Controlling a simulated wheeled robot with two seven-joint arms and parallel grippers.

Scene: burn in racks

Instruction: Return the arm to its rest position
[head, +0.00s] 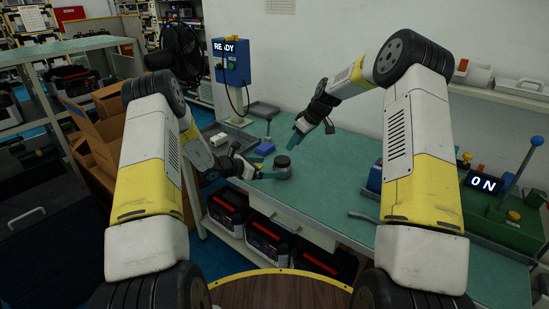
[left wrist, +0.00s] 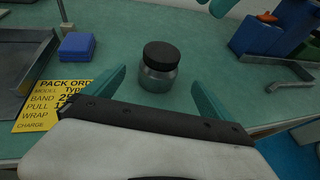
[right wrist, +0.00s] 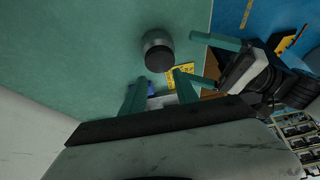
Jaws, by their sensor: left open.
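A small grey jar with a black lid (head: 282,168) stands upright on the green bench. It also shows in the left wrist view (left wrist: 158,72) and the right wrist view (right wrist: 157,50). My left gripper (head: 268,164) is open and low at the bench, its fingers pointing at the jar. In the left wrist view the jar stands just beyond the gap between the fingertips (left wrist: 158,80), apart from them. My right gripper (head: 300,126) is raised above the bench behind the jar. Its fingers (right wrist: 161,80) are apart and nothing is between them.
A blue block (head: 265,149) and a yellow pack order card (left wrist: 48,106) lie near my left gripper. A tray (head: 226,135) and a blue READY box (head: 231,62) are behind. A green ON fixture (head: 505,215) stands at right. Battery packs (head: 270,243) sit below the bench.

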